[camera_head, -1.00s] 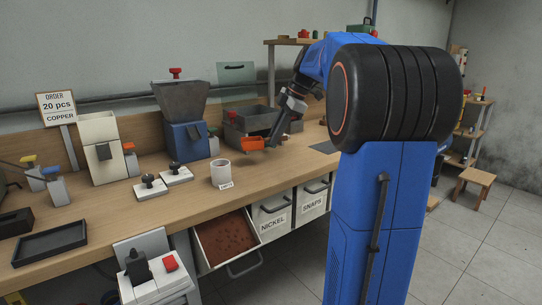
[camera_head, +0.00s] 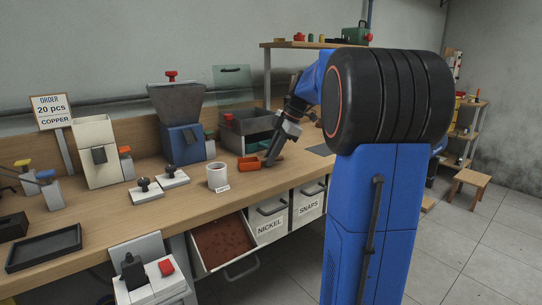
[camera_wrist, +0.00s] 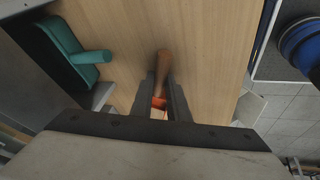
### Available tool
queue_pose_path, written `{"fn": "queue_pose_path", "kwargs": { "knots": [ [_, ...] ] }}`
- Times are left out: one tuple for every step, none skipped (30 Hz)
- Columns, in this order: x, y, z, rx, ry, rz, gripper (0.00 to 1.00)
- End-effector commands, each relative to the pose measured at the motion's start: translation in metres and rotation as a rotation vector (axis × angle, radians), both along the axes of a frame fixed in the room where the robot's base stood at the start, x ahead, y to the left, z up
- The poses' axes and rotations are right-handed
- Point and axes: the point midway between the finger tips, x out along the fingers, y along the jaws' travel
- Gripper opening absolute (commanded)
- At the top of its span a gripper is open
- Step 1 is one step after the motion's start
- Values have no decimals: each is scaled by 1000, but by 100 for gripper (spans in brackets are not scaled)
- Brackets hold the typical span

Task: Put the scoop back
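The orange scoop (camera_head: 248,163) is at the bench top in front of the grey bins, in the head view. My gripper (camera_head: 267,162) reaches down to it from the upper right, and orange shows on both sides of the fingers. In the wrist view the fingers of my gripper (camera_wrist: 163,98) are shut on the scoop; a brownish, shaded length of it (camera_wrist: 162,66) sticks out past the fingertips over the wood. Whether the scoop touches the bench I cannot tell. A teal scoop-like piece with a short handle (camera_wrist: 75,45) lies to the left in the wrist view.
Grey bins (camera_head: 232,140) stand just behind the scoop. A white cup (camera_head: 217,178) and two stamp-like blocks (camera_head: 173,179) are to its left. An open drawer of copper-coloured pieces (camera_head: 222,242) juts out below. The bench front (camera_head: 185,210) has bare wood.

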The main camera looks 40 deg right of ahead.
Motion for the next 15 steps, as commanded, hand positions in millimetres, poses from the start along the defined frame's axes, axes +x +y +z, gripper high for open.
{"fn": "queue_pose_path", "kwargs": {
  "knots": [
    [0, 0, 0, 0, 0, 0, 26],
    [0, 0, 0, 0, 0, 0, 33],
    [0, 0, 0, 0, 0, 0, 33],
    [0, 0, 0, 0, 0, 0, 33],
    [0, 0, 0, 0, 0, 0, 33],
    [0, 0, 0, 0, 0, 0, 33],
    [0, 0, 0, 0, 0, 0, 33],
    [0, 0, 0, 0, 0, 0, 33],
    [0, 0, 0, 0, 0, 0, 33],
    [0, 0, 1, 0, 0, 0, 33],
    [0, 0, 1, 0, 0, 0, 33],
    [0, 0, 2, 0, 0, 0, 33],
    [0, 0, 4, 0, 0, 1, 33],
    [-1, -1, 5, 0, 0, 0, 33],
    [-2, -2, 8, 0, -1, 0, 33]
  ]
}}
